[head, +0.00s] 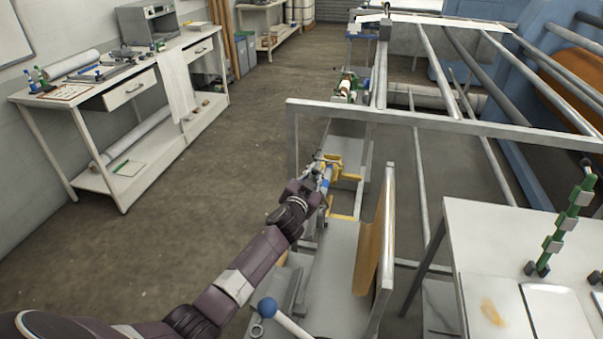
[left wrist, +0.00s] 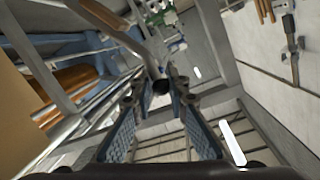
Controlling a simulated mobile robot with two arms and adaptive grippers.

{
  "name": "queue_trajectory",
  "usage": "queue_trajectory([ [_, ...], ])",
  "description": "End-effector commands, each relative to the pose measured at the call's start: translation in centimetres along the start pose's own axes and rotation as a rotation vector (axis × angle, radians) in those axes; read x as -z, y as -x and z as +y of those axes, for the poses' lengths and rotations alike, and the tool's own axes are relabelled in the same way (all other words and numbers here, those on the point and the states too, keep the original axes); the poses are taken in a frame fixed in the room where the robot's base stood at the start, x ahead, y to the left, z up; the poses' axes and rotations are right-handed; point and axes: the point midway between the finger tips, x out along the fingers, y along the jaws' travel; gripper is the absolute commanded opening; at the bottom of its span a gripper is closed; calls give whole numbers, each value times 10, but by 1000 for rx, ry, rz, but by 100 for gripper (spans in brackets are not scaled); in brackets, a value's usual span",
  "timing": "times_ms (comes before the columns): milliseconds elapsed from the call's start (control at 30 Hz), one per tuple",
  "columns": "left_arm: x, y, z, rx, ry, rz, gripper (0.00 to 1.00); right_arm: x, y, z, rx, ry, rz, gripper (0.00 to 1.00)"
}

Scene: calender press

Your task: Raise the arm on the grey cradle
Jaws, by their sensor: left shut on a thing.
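My left gripper (head: 324,172) reaches in from the left to the grey metal stand (head: 328,255) in the middle of the head view. A yellow bracket (head: 346,177) is right beside its fingers. In the left wrist view my two blue-grey finger pads (left wrist: 160,112) point inward, and a grey bar (left wrist: 132,42) with a dark round end (left wrist: 161,87) comes down between their tips. The gripper is shut on this bar, which I take to be the arm. The gripper hides much of the bar in the head view, and I cannot make out its tilt. My right gripper is not in view.
A blue-knobbed lever (head: 267,308) stands near the front. An upright board (head: 385,235) rises right of the stand. A grey frame bar (head: 430,120) crosses behind. A white table (head: 490,240) is at right, a workbench (head: 150,160) at left. The floor between is clear.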

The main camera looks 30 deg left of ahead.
Motion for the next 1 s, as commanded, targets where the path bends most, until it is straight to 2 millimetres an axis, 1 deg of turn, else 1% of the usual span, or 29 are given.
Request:
queue_trajectory([
  [33,1,0,8,5,-48,-9,0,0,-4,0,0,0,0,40],
  [200,11,-3,33,20,-205,-28,0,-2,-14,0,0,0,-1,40],
  [500,20,-7,70,44,-441,-58,0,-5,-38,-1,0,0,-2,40],
  [700,22,-8,85,54,-544,-70,0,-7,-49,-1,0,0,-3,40],
  [1000,24,-10,94,62,-612,-80,0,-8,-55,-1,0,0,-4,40],
])
